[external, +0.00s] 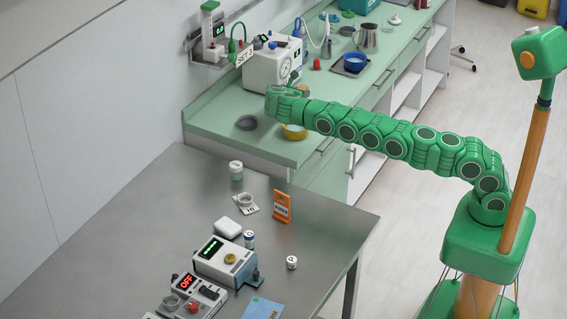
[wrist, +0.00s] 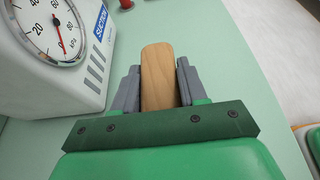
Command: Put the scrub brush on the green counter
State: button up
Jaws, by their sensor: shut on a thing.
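The scrub brush (wrist: 158,75) shows as a light wooden, round-ended block between the grey fingers of my gripper (wrist: 159,88) in the wrist view. My gripper is shut on it. In the external view my gripper (external: 294,91) is over the green counter (external: 208,120), just in front of the white suction unit; a small brown bit of the brush (external: 303,88) shows there. The bristles are hidden. The pale green counter top also fills the background in the wrist view (wrist: 235,55). I cannot tell whether the brush touches it.
The suction unit (external: 262,68) with its gauge stands close by, left in the wrist view (wrist: 50,50). A yellow bowl (external: 294,132) and a grey ring-shaped dish (external: 246,122) sit nearer the front. A blue bowl (external: 355,61) and metal jug (external: 367,39) stand farther back.

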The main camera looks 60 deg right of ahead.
jog(key=shift+w+f, duration=0.25)
jog(key=shift+f, duration=0.05)
jog(key=shift+f, duration=0.15)
jog(key=shift+w+d+f, duration=0.1)
jog(key=shift+w+f, duration=0.05)
jog(key=shift+f, duration=1.55)
jog(key=shift+f, duration=0.45)
